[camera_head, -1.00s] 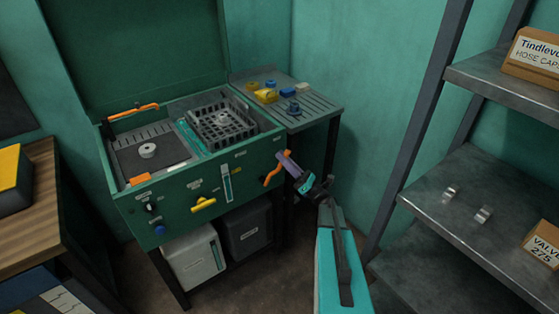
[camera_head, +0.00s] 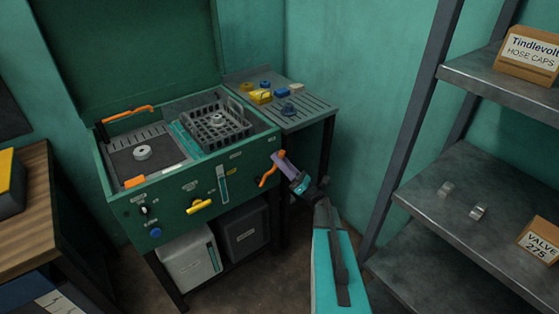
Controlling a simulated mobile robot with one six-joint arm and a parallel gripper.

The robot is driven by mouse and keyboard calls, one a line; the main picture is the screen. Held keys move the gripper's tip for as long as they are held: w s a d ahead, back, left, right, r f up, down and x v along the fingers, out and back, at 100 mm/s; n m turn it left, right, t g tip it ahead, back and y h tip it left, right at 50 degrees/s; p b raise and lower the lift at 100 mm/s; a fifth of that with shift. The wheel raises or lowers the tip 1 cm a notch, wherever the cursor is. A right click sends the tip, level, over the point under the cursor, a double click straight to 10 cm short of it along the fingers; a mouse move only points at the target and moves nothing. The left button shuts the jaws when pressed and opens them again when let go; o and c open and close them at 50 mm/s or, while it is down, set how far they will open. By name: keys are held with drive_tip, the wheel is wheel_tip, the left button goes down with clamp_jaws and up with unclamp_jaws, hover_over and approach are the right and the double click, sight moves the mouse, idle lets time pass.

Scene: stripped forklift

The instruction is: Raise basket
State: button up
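The dark slatted basket (camera_head: 212,133) sits in the right bay of the open green washer cabinet (camera_head: 120,217), with a pale round metal part (camera_head: 217,118) in it. An orange crank-like handle (camera_head: 268,177) stands out at the cabinet's right front corner. My gripper (camera_head: 279,160) is at this handle, its purple-grey end beside or over the upper part. My wrist and teal arm come up from the bottom right. Whether the fingers are open or closed around the handle is too small to tell.
A second ring-shaped part (camera_head: 142,153) lies in the left bay. A side shelf (camera_head: 312,107) holds small yellow and blue parts. A metal rack (camera_head: 440,190) with boxes stands at right, a wooden bench (camera_head: 30,220) at left. Bins (camera_head: 190,262) sit under the cabinet.

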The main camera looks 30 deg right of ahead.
drive_tip(key=shift+f, duration=0.1)
drive_tip(key=b+v, duration=0.3)
drive_tip(key=v, duration=1)
drive_tip(key=shift+s+d+f, duration=0.2)
drive_tip(key=shift+s, duration=0.05)
